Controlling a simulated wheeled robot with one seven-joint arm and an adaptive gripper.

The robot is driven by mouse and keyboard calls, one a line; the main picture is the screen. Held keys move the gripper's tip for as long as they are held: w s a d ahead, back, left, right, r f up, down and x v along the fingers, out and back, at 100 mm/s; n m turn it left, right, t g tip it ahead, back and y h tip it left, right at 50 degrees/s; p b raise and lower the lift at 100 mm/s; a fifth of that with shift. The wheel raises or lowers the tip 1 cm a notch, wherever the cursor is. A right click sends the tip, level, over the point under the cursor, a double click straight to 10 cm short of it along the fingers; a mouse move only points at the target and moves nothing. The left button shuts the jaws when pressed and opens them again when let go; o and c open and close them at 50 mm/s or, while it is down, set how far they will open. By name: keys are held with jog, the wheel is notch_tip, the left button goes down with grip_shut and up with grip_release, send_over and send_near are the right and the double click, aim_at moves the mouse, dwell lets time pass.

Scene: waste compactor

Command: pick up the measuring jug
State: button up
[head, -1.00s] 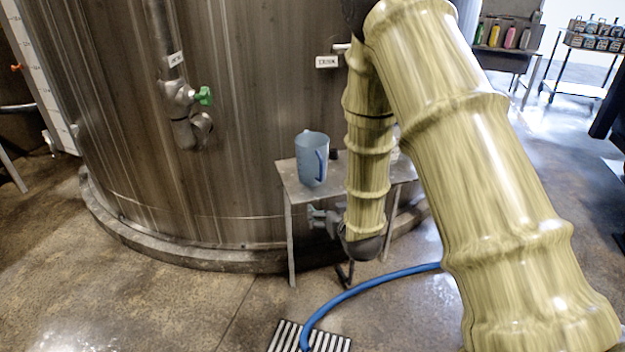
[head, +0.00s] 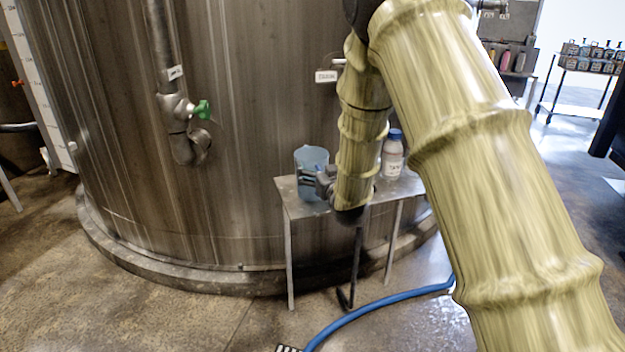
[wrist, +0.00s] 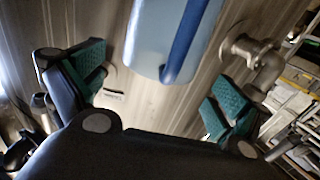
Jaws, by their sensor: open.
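The measuring jug (head: 311,162) is light blue and translucent, with a darker blue handle. It stands upright on a small metal table (head: 290,200) against the tank, partly hidden by my gripper. My gripper (head: 322,182) is in front of the jug at its right side in the head view. In the wrist view, the jug (wrist: 160,45) and its blue handle (wrist: 188,45) are at the top centre, between and beyond the two teal-padded fingers. My gripper (wrist: 152,88) is open there, with nothing between its fingertips. I cannot tell whether a finger touches the jug.
A white bottle with a blue cap (head: 393,158) stands on the table to the right of my arm. The large steel tank (head: 240,120) rises behind the table. A pipe with a green-handled valve (head: 185,125) is to the left. A blue hose (head: 380,303) lies on the floor.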

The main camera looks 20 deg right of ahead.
aim_at(314, 157)
jog(key=shift+w+a+r, duration=0.1)
jog(key=shift+w, duration=1.15)
jog(key=shift+w+a+r, duration=0.1)
jog(key=shift+w, duration=1.15)
jog(key=c, duration=1.1)
jog(key=shift+r, duration=0.15)
